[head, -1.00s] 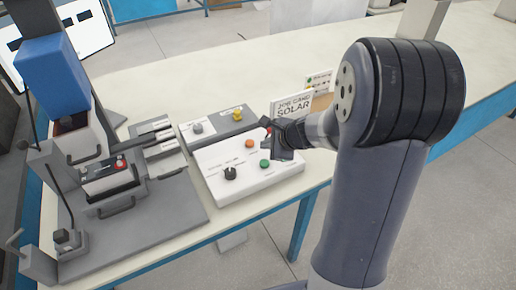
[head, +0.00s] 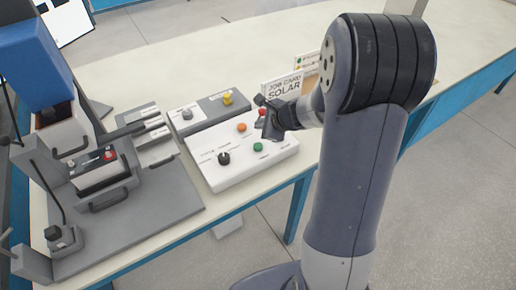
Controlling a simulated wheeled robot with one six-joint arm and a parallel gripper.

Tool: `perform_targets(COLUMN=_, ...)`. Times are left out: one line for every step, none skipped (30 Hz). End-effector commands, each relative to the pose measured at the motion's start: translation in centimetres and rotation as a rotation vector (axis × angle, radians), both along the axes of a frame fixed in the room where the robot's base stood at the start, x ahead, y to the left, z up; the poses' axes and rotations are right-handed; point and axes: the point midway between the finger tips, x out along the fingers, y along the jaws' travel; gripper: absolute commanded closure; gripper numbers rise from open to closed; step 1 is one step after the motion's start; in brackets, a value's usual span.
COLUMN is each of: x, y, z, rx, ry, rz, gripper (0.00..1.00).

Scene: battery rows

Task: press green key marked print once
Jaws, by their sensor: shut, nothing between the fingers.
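A white control box (head: 240,175) sits near the table's front edge. On its top are a green key (head: 258,147), an orange key (head: 241,127), a black knob (head: 223,158) and a red key (head: 262,111) partly hidden by my gripper. The lettering beside the keys is too small to read. My gripper (head: 268,122) is shut and empty. It shows just behind and to the right of the green key in the picture, over the box's right part. I cannot tell how high it is above the box. The green key is in plain view.
A grey box (head: 208,110) with a yellow button stands behind the control box. A job card reading SOLAR (head: 283,92) stands at the back right. A press-like fixture (head: 95,170) with a blue head fills the left. The table (head: 180,50) is clear behind.

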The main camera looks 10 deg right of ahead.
Motion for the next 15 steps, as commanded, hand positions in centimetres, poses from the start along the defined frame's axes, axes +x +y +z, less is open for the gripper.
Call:
perform_targets(x=0.0, y=0.0, z=-1.4, rx=0.001, ry=0.001, rz=0.000, gripper=1.00)
perform_targets(x=0.0, y=0.0, z=-1.8, rx=0.000, ry=0.001, rz=0.001, gripper=1.00)
perform_targets(x=0.0, y=0.0, z=-2.4, rx=0.000, ry=0.001, rz=0.001, gripper=1.00)
perform_targets(x=0.0, y=0.0, z=-2.9, rx=0.000, ry=0.001, rz=0.001, gripper=1.00)
perform_targets(x=0.0, y=0.0, z=-3.3, rx=0.000, ry=0.001, rz=0.001, gripper=1.00)
perform_targets(x=0.0, y=0.0, z=-3.9, rx=0.000, ry=0.001, rz=0.001, gripper=1.00)
perform_targets(x=0.0, y=0.0, z=-4.4, rx=0.000, ry=0.001, rz=0.001, gripper=1.00)
perform_targets(x=0.0, y=0.0, z=-4.7, rx=-0.001, ry=0.000, rz=0.001, gripper=1.00)
perform_targets(x=0.0, y=0.0, z=-5.1, rx=-0.001, ry=0.000, rz=0.001, gripper=1.00)
perform_targets(x=0.0, y=0.0, z=-5.3, rx=-0.001, ry=0.000, rz=0.001, gripper=1.00)
perform_targets(x=0.0, y=0.0, z=-5.6, rx=-0.001, ry=0.000, rz=0.001, gripper=1.00)
perform_targets(x=0.0, y=0.0, z=-5.8, rx=-0.001, ry=0.000, rz=0.001, gripper=1.00)
perform_targets(x=0.0, y=0.0, z=-6.0, rx=-0.001, ry=0.000, rz=0.001, gripper=1.00)
perform_targets(x=0.0, y=0.0, z=-6.1, rx=-0.001, ry=0.000, rz=0.001, gripper=1.00)
perform_targets(x=0.0, y=0.0, z=-6.2, rx=-0.001, ry=0.000, rz=0.001, gripper=1.00)
